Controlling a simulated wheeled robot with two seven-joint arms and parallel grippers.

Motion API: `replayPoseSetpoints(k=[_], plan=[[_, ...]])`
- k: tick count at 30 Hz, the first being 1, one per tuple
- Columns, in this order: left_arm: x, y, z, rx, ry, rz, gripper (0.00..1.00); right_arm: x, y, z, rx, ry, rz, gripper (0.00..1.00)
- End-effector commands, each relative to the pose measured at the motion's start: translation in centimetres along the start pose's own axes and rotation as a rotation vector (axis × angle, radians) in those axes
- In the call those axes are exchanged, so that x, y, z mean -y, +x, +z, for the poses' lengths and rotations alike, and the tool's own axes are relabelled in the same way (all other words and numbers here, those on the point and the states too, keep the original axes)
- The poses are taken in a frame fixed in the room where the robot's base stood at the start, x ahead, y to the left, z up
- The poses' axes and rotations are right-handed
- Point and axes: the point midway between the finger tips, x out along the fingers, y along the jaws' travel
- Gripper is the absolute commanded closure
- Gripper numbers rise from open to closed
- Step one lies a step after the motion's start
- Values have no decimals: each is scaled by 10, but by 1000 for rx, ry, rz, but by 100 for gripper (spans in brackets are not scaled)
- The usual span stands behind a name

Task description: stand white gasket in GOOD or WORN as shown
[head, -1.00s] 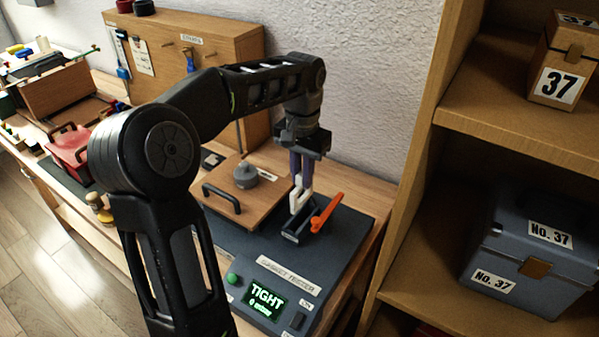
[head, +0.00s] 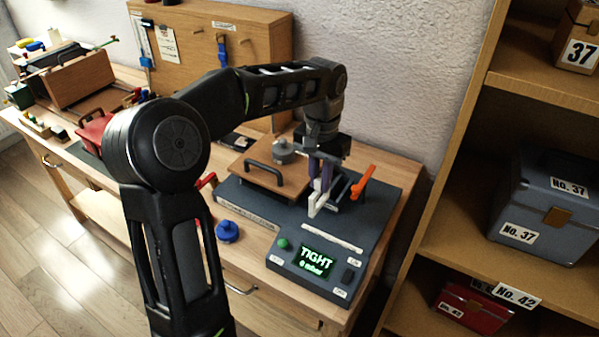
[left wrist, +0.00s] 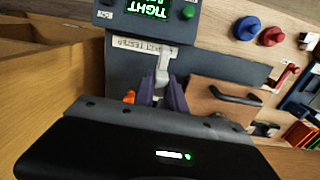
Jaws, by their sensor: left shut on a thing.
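The white gasket (head: 316,204) is held in my left gripper (head: 319,186), near the front of the dark tester (head: 243,202), clear of its clamp with the orange lever (head: 362,183). In the left wrist view, the white gasket (left wrist: 165,62) shows between the purple fingers of my left gripper (left wrist: 160,82), which are shut on it. The tester's screen (head: 314,259) reads TIGHT in green; it also shows in the left wrist view (left wrist: 150,8). I cannot make out places marked GOOD or WORN. My right gripper is not in view.
A wooden lid with a black handle (head: 262,180) lies left of the clamp. A blue knob (head: 227,231) stands left of the tester. A wooden board with hanging tools (head: 240,45) stands behind. A shelf with a blue No. 37 box (head: 545,222) is at right.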

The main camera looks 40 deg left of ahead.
Motion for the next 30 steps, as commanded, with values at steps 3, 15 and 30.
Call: replayPoseSetpoints(k=[3, 15, 30], plan=[[-28, 7, -8, 1, 22, 3, 100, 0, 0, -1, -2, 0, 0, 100], [-127, 30, -21, 3, 76, -10, 100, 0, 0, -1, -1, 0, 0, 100], [-141, 34, -21, 2, 79, -14, 100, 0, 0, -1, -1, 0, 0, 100]])
